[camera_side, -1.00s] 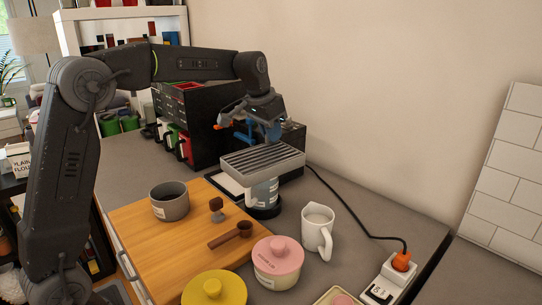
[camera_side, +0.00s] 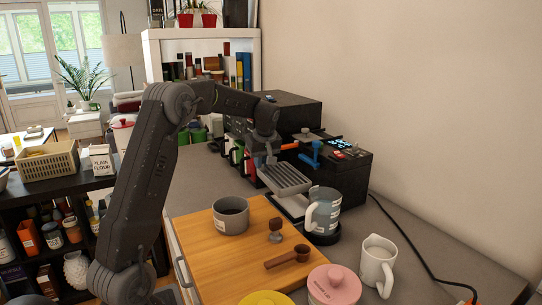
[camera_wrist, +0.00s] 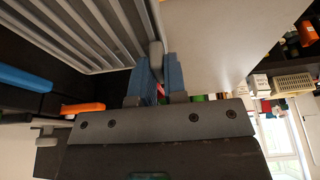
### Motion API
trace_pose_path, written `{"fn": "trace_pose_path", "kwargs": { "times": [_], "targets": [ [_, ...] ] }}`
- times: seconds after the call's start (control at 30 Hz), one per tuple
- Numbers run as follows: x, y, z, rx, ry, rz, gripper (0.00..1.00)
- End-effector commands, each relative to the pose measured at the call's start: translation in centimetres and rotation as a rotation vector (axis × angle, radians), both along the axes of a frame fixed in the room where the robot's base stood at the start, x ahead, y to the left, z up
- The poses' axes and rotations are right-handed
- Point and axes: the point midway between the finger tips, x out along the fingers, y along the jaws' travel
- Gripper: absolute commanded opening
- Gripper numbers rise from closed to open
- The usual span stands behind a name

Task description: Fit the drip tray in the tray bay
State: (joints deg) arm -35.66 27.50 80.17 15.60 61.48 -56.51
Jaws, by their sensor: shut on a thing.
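The drip tray (camera_side: 291,180) is a grey slatted rectangle held in the air in front of the black coffee machine (camera_side: 346,172). In the wrist view my gripper's blue fingers (camera_wrist: 155,82) pinch a narrow grey tab of the drip tray (camera_wrist: 85,32), whose slats fill the upper left. A pale flat surface (camera_side: 297,207) shows low in front of the machine, partly below the tray. I cannot tell clearly where the tray bay's edges are.
A wooden board (camera_side: 240,262) carries a grey pot (camera_side: 231,217), a tamper (camera_side: 275,230) and a wooden-handled tool (camera_side: 286,258). A white pitcher (camera_side: 377,264) stands at front right.

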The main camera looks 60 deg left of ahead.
Motion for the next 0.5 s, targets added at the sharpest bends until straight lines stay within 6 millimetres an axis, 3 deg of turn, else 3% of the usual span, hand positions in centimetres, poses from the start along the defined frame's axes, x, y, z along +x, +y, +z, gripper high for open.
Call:
{"fn": "trace_pose_path", "kwargs": {
  "times": [0.23, 0.5],
  "targets": [
    [3.8, 0.9, -3.9, 0.000, -0.002, 0.044, 0.00],
    [5.5, 1.3, -5.6, 0.002, -0.004, 0.069, 0.00]
  ]
}}
